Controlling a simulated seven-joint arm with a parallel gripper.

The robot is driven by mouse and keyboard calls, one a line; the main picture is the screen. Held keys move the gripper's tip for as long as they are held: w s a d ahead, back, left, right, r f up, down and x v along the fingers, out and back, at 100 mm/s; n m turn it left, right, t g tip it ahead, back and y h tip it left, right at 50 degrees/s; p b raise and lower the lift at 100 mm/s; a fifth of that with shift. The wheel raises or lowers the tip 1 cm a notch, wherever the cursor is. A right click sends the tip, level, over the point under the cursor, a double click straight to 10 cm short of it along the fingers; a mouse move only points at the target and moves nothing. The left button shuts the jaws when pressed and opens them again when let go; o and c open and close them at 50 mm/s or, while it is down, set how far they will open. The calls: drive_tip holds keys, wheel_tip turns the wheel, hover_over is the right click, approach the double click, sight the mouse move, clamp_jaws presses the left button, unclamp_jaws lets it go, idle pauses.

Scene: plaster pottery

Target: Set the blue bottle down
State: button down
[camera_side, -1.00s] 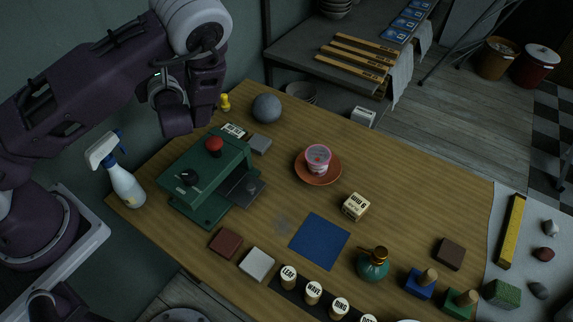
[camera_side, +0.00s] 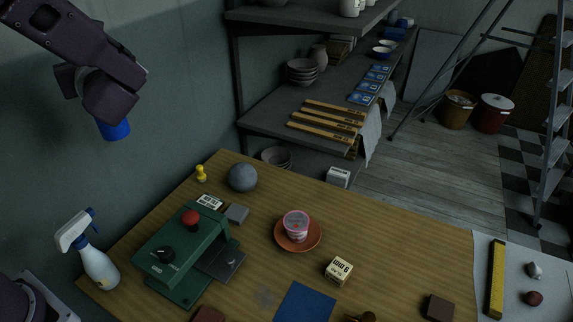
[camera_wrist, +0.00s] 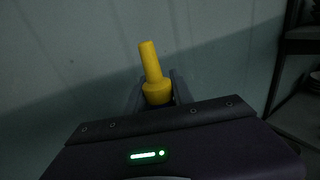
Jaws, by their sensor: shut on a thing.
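My gripper (camera_side: 108,112) is high up at the left of the side view, in front of the wall and well clear of the table. It is shut on the blue bottle (camera_side: 115,131), whose blue end sticks out below it in the side view. In the wrist view, a yellow bottle-shaped neck and shoulder (camera_wrist: 151,68) stands between the fingers of my gripper (camera_wrist: 158,97). The blue part does not show there, and most of the held thing is hidden by the gripper.
The wooden table (camera_side: 265,205) holds a green press (camera_side: 185,255), a grey ball (camera_side: 243,177), a yellow pawn-shaped piece (camera_side: 201,173), a cup on an orange saucer (camera_side: 312,242), a lettered block (camera_side: 338,271) and a blue mat (camera_side: 303,303). A spray bottle (camera_side: 95,262) stands at the left edge.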

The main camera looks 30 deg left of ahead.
drive_tip(key=s+d+f+n+g+y, duration=0.1)
drive_tip(key=s+d+f+n+g, duration=0.65)
drive_tip(key=s+f+g, duration=0.4)
drive_tip(key=s+d+f+n+g+h, duration=0.3)
drive_tip(key=s+d+n+g+h, duration=0.25)
drive_tip(key=d, duration=0.35)
drive_tip(key=s+d+f+n+g+h, duration=0.3)
drive_tip(key=s+d+n+g+h, duration=0.15)
drive_tip(key=d+g, duration=0.4)
drive_tip(key=w+d+r+n+t+h, duration=0.2)
drive_tip(key=d+r+n+t+h, duration=0.25)
drive_tip(key=d+n+h, duration=0.5)
drive_tip(key=w+d+r+n+t+h, duration=0.1)
drive_tip(key=d+r+n+t+h, duration=0.2)
drive_tip(key=d+r+n+h, duration=0.65)
drive_tip(key=w+d+r+n+t+h, duration=0.1)
drive_tip(key=w+r+n+t+h, duration=0.3)
drive_tip(key=w+t, duration=0.45)
drive_tip(key=w+d+r+n+t+h, duration=0.1)
drive_tip(key=w+d+r+n+t, duration=0.15)
drive_tip(key=w+n+t, duration=0.45)
wheel_tip(320, 180, down, 36)
drive_tip(key=w+m+t, duration=0.1)
drive_tip(key=m+t, duration=0.1)
drive_tip(key=shift+a+r, duration=0.25)
drive_tip(key=shift+w, duration=0.1)
